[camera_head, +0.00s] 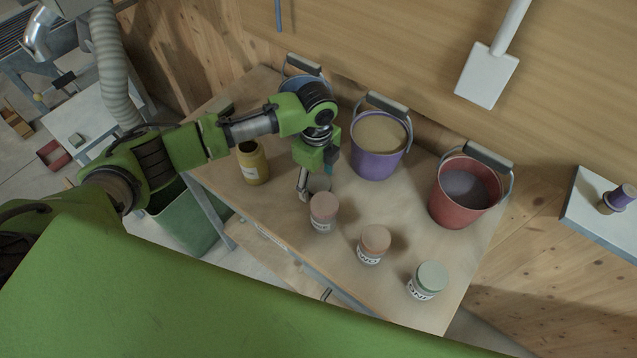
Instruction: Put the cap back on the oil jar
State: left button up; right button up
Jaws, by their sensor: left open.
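A yellow jar (255,167) with a white label stands upright on the table, left of my left gripper. Its dark top looks open, with no cap on it; I take it to be the oil jar. My left gripper (306,188) is open and points down at the table, right of the yellow jar and just behind a pink-lidded jar. A pale grey-green round thing (319,183) shows beside its fingers, perhaps the cap. It is partly hidden, and I cannot tell whether the fingers touch it. My right gripper is not in view.
Jars with a pink lid (323,206), an orange lid (375,239) and a green lid (432,276) stand along the table's front. Blue (300,82), purple (377,163) and red (447,208) buckets stand behind. A green bin (190,222) is below the table's left side.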

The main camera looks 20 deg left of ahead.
aim_at(317, 183)
pick_arm(q)
jog(key=c, duration=0.8)
jog(key=shift+r+b, duration=1.1)
jog(key=shift+r, duration=3.95)
